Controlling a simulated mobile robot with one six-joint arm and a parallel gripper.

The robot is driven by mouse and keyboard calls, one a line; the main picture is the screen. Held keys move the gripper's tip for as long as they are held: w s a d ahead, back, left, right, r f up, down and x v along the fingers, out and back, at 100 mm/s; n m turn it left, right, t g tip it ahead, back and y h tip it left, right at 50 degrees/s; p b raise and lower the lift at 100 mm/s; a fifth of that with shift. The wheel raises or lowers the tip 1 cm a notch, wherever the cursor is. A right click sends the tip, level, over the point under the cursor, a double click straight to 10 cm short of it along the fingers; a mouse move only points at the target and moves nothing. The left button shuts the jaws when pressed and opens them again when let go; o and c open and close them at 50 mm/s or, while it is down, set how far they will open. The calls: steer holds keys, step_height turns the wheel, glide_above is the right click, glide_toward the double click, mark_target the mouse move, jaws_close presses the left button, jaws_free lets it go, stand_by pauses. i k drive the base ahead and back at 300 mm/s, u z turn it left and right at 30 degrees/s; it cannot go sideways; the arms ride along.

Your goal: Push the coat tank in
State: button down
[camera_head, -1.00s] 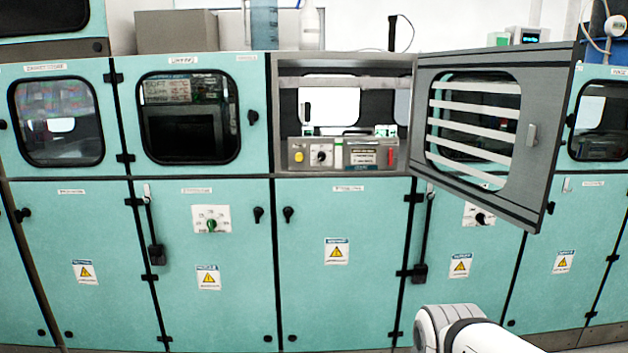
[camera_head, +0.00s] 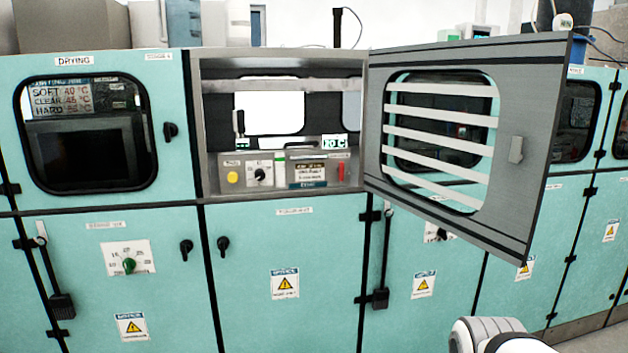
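The open compartment (camera_head: 209,130) in the middle of the teal cabinet row holds a grey tank-like unit (camera_head: 270,178). The unit's front has a yellow button, a black dial, a dark label and a red part. I cannot read a label that names it as the coat tank. Its door (camera_head: 540,130) is swung wide open to the right. Part of my white arm (camera_head: 495,337) shows at the bottom right. My gripper is not in view.
The open door sticks out toward me on the right. Left of the compartment is a closed module marked DRYING (camera_head: 75,61). Lower cabinet doors carry dials, black latches and warning labels.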

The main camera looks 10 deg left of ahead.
mark_target(277, 166)
steer(key=z, duration=0.1)
steer(key=i, duration=1.55)
steer(key=u, duration=0.65)
steer(key=k, duration=0.75)
steer(key=u, duration=0.2)
steer(key=i, duration=0.75)
steer(key=z, duration=0.05)
